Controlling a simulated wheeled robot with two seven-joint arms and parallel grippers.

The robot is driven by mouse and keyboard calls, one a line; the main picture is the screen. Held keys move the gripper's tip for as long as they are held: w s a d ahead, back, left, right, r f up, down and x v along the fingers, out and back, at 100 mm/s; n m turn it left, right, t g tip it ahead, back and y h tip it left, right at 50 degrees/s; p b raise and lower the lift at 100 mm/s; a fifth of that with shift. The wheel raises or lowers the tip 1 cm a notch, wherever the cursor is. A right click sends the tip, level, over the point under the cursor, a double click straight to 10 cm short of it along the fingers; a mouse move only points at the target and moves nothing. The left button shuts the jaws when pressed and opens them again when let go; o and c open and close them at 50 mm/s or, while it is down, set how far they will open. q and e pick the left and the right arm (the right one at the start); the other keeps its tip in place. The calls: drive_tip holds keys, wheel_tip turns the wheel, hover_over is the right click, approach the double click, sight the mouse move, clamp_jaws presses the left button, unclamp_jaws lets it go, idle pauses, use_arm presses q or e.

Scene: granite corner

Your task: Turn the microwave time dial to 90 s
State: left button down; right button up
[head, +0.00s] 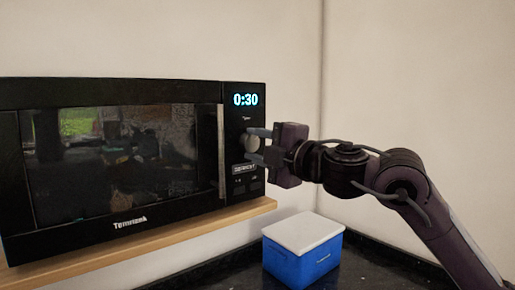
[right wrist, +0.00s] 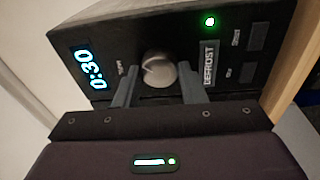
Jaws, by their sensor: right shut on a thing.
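The black microwave (head: 110,160) stands on a wooden shelf with its door closed. Its display (head: 246,100) reads 0:30, and the same reading shows sideways in the right wrist view (right wrist: 88,68). The round silver time dial (head: 251,143) is below the display. In the right wrist view the dial (right wrist: 159,70) shows a pointer line on its face. My right gripper (head: 254,145) reaches in from the right, its two grey fingers on either side of the dial and shut on it. My left gripper is not in view.
The wooden shelf (head: 150,240) ends just right of the microwave. A blue box with a white lid (head: 302,258) stands on the dark counter below. A DEFROST button (right wrist: 209,64) sits beside the dial. Free space lies right of the microwave, before the wall.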

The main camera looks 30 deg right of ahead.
drive_tip(key=m, duration=0.6)
drive_tip(key=shift+h, duration=0.4)
drive_tip(key=shift+m+t+h+p, duration=0.4)
drive_tip(key=shift+m+p, duration=0.3)
drive_tip(key=shift+m, duration=2)
drive_tip(key=shift+a+f, duration=0.1)
drive_tip(key=o, duration=1)
